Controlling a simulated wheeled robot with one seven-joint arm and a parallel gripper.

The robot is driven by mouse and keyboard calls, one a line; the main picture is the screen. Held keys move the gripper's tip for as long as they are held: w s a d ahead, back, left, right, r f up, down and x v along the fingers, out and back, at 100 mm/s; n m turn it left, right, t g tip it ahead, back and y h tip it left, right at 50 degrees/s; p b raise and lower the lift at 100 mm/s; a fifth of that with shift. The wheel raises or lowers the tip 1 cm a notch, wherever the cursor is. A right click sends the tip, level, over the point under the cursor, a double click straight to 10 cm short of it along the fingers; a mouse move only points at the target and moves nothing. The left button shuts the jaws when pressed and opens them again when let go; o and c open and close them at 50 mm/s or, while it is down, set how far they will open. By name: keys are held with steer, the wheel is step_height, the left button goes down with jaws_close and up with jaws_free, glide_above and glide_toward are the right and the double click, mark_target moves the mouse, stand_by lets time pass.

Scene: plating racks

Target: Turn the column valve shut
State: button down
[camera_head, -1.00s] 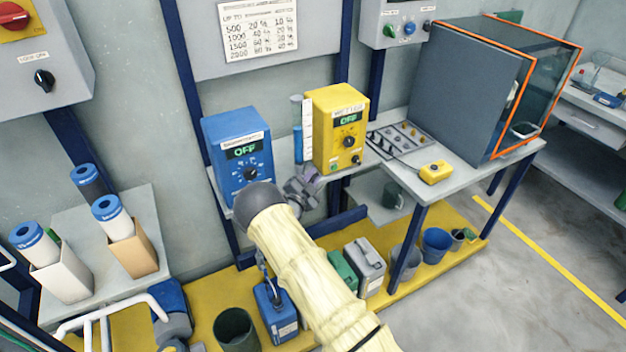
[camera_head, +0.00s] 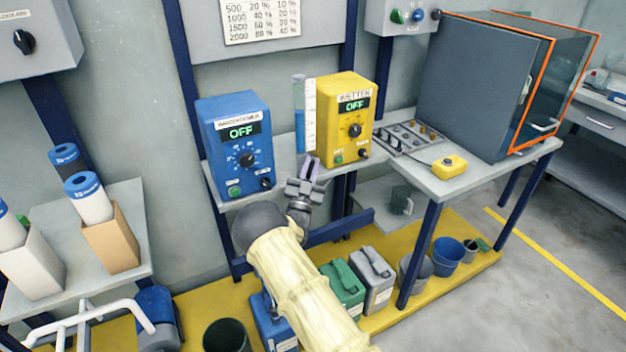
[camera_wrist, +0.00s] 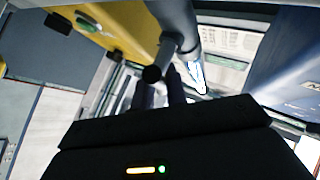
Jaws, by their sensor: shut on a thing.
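The column (camera_head: 299,120) is a clear upright tube with blue liquid, beside a white graduated strip, between the blue and yellow boxes. Its lower end is behind my gripper (camera_head: 311,170) in the head view. In the wrist view a grey tube (camera_wrist: 176,18) comes down to a stub with a dark round end (camera_wrist: 152,73), which looks like the column valve. My gripper's dark fingers (camera_wrist: 160,95) are close together right at this stub. They are shut on the valve, whose gripped part is mostly hidden. I cannot tell the valve's turn position.
The blue box (camera_head: 238,145) and yellow box (camera_head: 343,120), both showing OFF, stand close on either side. A panel of small parts (camera_head: 408,137) and a yellow button box (camera_head: 449,167) lie right on the bench (camera_head: 480,180). Canisters and buckets stand on the yellow platform below.

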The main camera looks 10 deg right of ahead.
steer(key=shift+s+a+f+n+t+y+b, duration=0.15)
steer(key=shift+n+t+y+b, duration=0.65)
steer(key=shift+n, duration=0.4)
steer(key=shift+w+a+n+t+y+b, duration=0.15)
steer(key=shift+n+t+y+b, duration=0.65)
steer(key=shift+n, duration=0.4)
steer(key=shift+s, duration=0.1)
steer(key=c, duration=1.4)
jaws_free()
steer(key=v, duration=1.7)
steer(key=shift+f+b, duration=0.2)
steer(key=shift+b, duration=0.1)
steer(key=shift+d, duration=0.1)
